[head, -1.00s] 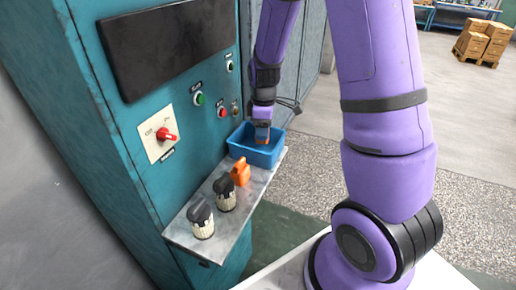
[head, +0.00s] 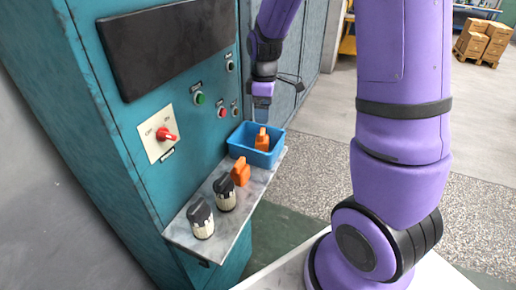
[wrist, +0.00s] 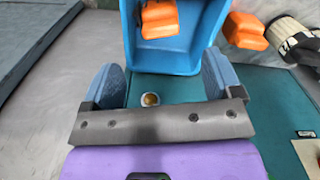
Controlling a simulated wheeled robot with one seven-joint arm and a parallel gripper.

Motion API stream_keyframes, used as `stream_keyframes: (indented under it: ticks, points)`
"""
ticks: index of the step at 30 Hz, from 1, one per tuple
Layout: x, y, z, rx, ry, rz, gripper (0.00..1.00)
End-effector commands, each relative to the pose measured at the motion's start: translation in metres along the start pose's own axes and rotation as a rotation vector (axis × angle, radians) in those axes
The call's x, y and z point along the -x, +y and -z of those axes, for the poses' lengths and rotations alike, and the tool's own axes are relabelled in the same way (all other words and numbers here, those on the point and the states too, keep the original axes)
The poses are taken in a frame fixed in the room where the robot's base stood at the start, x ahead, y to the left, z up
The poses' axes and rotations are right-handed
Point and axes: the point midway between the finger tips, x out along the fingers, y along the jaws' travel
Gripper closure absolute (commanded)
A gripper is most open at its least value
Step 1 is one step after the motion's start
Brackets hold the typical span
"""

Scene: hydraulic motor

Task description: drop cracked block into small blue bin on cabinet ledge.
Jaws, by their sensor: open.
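The small blue bin (head: 247,154) stands at the far end of the cabinet ledge (head: 222,223). An orange block (head: 262,141) is inside the bin; it also shows there in the wrist view (wrist: 159,20). A second orange block (head: 240,173) stands on the ledge just outside the bin, and appears right of the bin in the wrist view (wrist: 245,30). I cannot make out cracks on either. My gripper (head: 261,115) is open and empty, above and behind the bin. In the wrist view its two fingers (wrist: 162,62) are spread, with nothing between them.
Two cream-and-black knobbed parts (head: 226,193) (head: 201,219) stand on the near part of the ledge. The teal cabinet (head: 145,80) has a red switch (head: 166,136) and several buttons beside the ledge.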

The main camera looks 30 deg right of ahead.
Motion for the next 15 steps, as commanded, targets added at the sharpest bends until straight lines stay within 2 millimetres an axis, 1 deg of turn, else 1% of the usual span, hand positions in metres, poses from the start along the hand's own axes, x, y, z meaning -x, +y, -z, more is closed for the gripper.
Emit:
stream_keyframes:
  ticks: [1,6,10,15]
  points:
    - [0.01,0.0,0.0,0.0,0.003,-0.003,0.15]
    - [0.03,0.0,0.0,0.001,0.001,-0.001,0.15]
    - [0.038,0.0,0.0,0.001,0.0,0.0,0.15]
    - [0.039,0.0,0.0,0.0,-0.001,0.001,0.15]
